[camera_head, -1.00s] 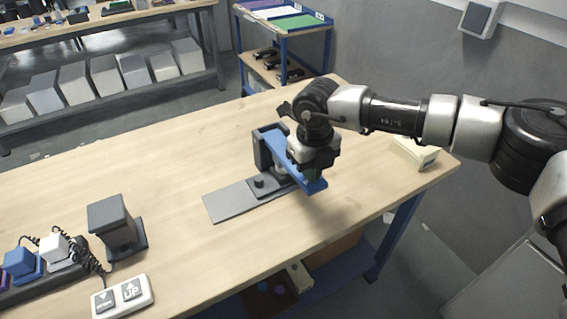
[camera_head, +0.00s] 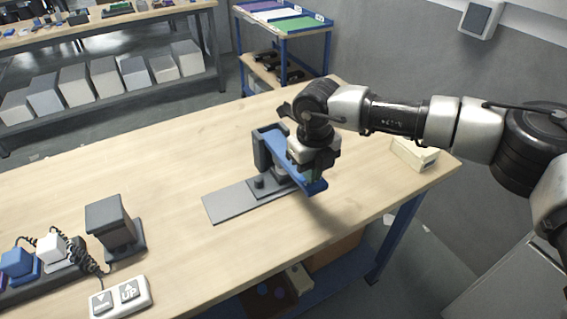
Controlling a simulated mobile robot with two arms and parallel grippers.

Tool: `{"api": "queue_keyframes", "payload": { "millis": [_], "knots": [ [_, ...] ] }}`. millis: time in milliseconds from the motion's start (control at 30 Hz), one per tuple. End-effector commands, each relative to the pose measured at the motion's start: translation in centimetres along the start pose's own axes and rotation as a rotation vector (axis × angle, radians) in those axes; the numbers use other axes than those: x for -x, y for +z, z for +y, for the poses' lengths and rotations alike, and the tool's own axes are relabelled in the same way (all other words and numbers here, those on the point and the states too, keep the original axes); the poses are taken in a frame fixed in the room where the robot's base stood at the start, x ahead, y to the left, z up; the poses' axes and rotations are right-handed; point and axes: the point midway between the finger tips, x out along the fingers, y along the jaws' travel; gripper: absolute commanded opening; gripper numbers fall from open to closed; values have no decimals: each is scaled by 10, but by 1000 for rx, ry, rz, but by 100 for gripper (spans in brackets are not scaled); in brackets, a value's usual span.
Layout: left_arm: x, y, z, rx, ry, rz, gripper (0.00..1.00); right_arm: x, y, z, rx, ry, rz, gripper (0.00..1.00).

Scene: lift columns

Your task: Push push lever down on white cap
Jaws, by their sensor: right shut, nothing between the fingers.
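A small press stands on the wooden table, with a grey base plate (camera_head: 228,204), a dark upright post (camera_head: 262,152) and a blue lever (camera_head: 276,146). The lever slants down from the post toward the table's front edge. My right gripper (camera_head: 309,174) is shut and empty, pointing down at the lever's front end. It covers part of the lever, and I cannot tell whether it touches. A small dark knob (camera_head: 259,182) sits on the plate. I cannot make out the white cap; the area under the lever is mostly hidden. My left gripper is not in view.
A control box with an UP button (camera_head: 120,296), a dark block on a stand (camera_head: 112,225) and blue and white plugs (camera_head: 53,248) are at the front left. A cream box (camera_head: 415,152) lies at the right edge. The table's left middle is clear.

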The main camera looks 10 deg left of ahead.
Motion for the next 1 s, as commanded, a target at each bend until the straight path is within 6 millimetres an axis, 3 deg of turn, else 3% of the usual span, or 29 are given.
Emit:
{"api": "queue_keyframes", "payload": {
  "millis": [1000],
  "knots": [
    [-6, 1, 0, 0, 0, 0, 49, -2, 0, 0, 0, 0, 2, 0]
  ]
}}
